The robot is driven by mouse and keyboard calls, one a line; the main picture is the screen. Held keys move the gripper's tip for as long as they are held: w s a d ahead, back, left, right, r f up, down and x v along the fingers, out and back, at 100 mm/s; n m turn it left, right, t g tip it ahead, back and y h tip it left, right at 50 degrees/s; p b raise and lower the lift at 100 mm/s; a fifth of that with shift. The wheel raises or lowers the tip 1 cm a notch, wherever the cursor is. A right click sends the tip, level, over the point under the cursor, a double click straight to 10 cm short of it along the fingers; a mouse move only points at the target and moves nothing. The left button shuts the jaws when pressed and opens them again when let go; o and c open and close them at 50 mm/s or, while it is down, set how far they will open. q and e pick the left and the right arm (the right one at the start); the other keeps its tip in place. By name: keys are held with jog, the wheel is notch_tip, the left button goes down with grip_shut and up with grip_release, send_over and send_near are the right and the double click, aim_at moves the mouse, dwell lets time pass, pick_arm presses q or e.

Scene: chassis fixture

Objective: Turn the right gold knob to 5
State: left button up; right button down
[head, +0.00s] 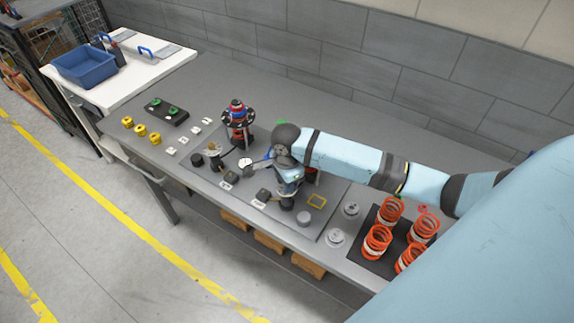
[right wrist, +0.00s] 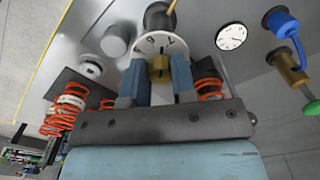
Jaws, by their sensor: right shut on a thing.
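In the right wrist view, a small gold knob (right wrist: 158,70) sits in front of a round white dial (right wrist: 160,46) with black digits around its face. The blue fingers of my right gripper (right wrist: 158,64) stand on either side of this knob and are shut on it. The dial's digits are partly hidden and tilted, so I cannot tell its setting. In the head view, my right arm comes in from the right over the grey bench (head: 325,110), and its wrist hides the gripped knob. My left gripper does not show.
Orange springs (head: 377,241) stand on a dark mat at the bench's right end. A red and black stacked part (head: 237,115) stands left of my right wrist. Several yellow parts (head: 140,130) lie at the left end. A blue bin (head: 84,66) sits on a white table.

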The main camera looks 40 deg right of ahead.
jog(key=n, duration=1.3)
jog(key=c, duration=1.1)
grip_release()
jog(key=shift+r, duration=3.5)
